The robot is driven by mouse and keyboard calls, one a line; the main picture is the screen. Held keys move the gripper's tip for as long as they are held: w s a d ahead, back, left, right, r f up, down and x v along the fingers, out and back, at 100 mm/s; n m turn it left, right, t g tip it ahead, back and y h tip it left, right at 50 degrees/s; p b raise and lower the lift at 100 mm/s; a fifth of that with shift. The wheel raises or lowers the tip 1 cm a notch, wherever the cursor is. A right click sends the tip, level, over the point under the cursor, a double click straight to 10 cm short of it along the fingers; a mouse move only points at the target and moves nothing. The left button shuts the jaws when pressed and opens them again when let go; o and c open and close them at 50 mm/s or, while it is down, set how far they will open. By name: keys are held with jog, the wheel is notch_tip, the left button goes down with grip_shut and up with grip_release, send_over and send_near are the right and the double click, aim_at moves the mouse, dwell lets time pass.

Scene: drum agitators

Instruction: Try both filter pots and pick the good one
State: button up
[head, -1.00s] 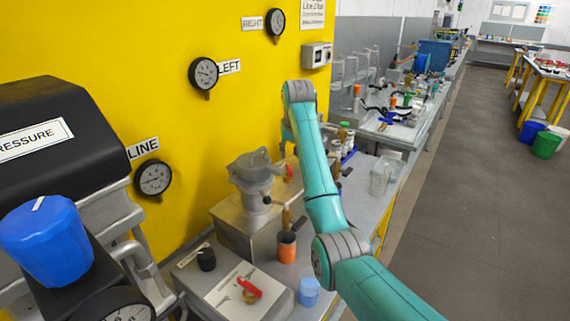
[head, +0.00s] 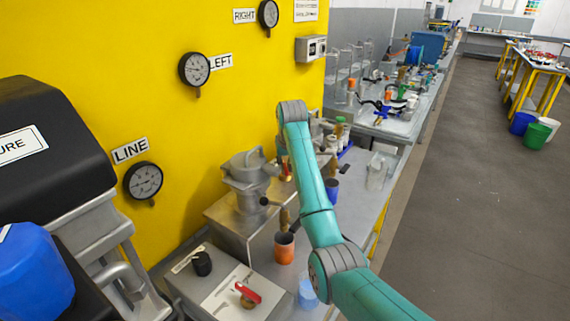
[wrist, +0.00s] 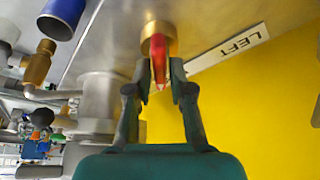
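In the wrist view my gripper (wrist: 162,84) has its two fingers close on either side of a red lever (wrist: 158,66) on a brass valve fitting (wrist: 157,40). I cannot tell whether they press on it. A LEFT label (wrist: 232,48) sits beside the fitting. In the head view a grey metal pot (head: 248,172) with a handled lid stands on a steel box (head: 228,222). A grey cylindrical body (wrist: 98,98) shows in the wrist view. A second pot is not clear behind my arm. Gauges marked LEFT (head: 194,68), RIGHT (head: 268,14) and LINE (head: 143,180) hang on the wall; their readings are too small.
An orange cup (head: 284,250) and a dark blue cup (head: 332,188) stand by the boxes. Another red lever (head: 247,294) and a black knob (head: 202,263) are on the front box. A clear container (head: 376,174) stands right of my arm. The aisle floor is open.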

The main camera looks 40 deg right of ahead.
grip_shut()
jog(key=shift+n, duration=0.3)
jog(key=n+y, duration=0.1)
jog(key=n, duration=0.2)
jog(key=shift+d+y, duration=0.15)
jog(key=shift+y, duration=0.15)
jog(key=n+y, duration=0.1)
jog(key=n, duration=0.4)
jog(key=shift+y, duration=0.4)
jog(key=n+y, duration=0.1)
jog(key=n, duration=0.1)
jog(key=n+g, duration=0.1)
jog(key=n, duration=0.2)
jog(key=shift+d+y, duration=0.1)
jog(key=shift+y, duration=0.3)
jog(key=shift+w+n+g+y, duration=0.1)
jog(key=shift+n+g+y, duration=0.45)
jog(key=shift+n, duration=1.55)
